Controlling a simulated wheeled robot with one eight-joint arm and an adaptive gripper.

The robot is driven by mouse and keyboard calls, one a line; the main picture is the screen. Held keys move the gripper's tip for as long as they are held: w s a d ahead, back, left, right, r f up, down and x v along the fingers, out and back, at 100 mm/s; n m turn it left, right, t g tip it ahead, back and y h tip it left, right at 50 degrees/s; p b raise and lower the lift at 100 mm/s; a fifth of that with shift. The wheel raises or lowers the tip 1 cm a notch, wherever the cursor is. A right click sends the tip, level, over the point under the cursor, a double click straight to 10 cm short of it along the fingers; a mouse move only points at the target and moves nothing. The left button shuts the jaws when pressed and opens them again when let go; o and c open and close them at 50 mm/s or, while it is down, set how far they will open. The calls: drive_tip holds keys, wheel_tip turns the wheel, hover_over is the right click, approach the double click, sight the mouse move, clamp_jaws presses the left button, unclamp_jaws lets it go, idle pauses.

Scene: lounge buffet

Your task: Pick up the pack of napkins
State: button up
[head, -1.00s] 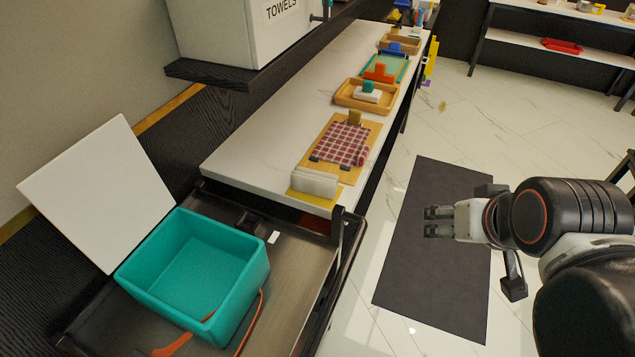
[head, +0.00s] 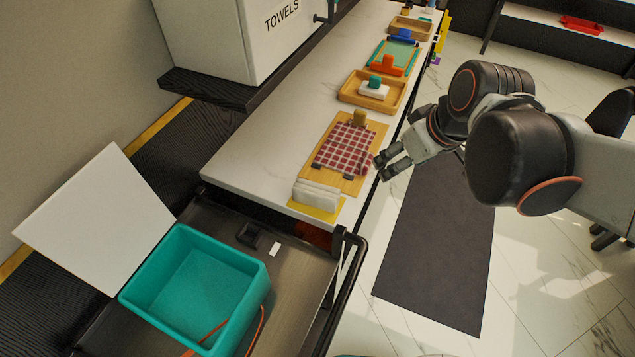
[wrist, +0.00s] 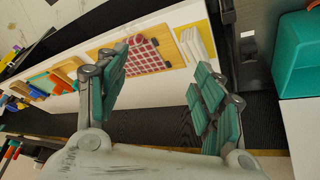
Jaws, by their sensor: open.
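A white, ridged, folded stack (head: 317,195) that looks like the pack of napkins stands on a yellow mat (head: 318,212) at the counter's near end. It also shows in the wrist view (wrist: 197,44), beyond my right-hand finger. A white block with a green knob (head: 373,90) lies in a wooden tray farther back; I cannot tell if it is napkins. My gripper (head: 383,167) is open and empty beside the counter's right edge, apart from the stack and near the checked cloth. Its spread fingers show in the wrist view (wrist: 158,75).
The red checked cloth (head: 345,149) lies on a wooden board with a tan knob. More trays line the white counter (head: 255,150). A teal bin (head: 150,285) stands on a dark cart at the near left. A towel box (head: 225,40) overhangs on a shelf.

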drive_tip(key=w+a+f+n+g+y, duration=0.1)
drive_tip(key=w+a+f+n+g, duration=0.1)
drive_tip(key=w+a+f+n, duration=0.4)
drive_tip(key=n+g+y, duration=0.1)
drive_tip(key=n, duration=0.1)
approach(320, 189)
drive_tip(key=b+x, duration=0.3)
drive_tip(key=x, duration=0.4)
drive_tip(key=shift+s+f, duration=0.15)
drive_tip(key=shift+f, duration=0.25)
drive_tip(key=shift+b+x, duration=1.35)
drive_tip(key=shift+x, duration=1.3)
drive_tip(key=shift+a+r, duration=0.1)
drive_tip(key=shift+a, duration=0.05)
drive_tip(key=shift+c, duration=0.3)
drive_tip(key=c, duration=1.1)
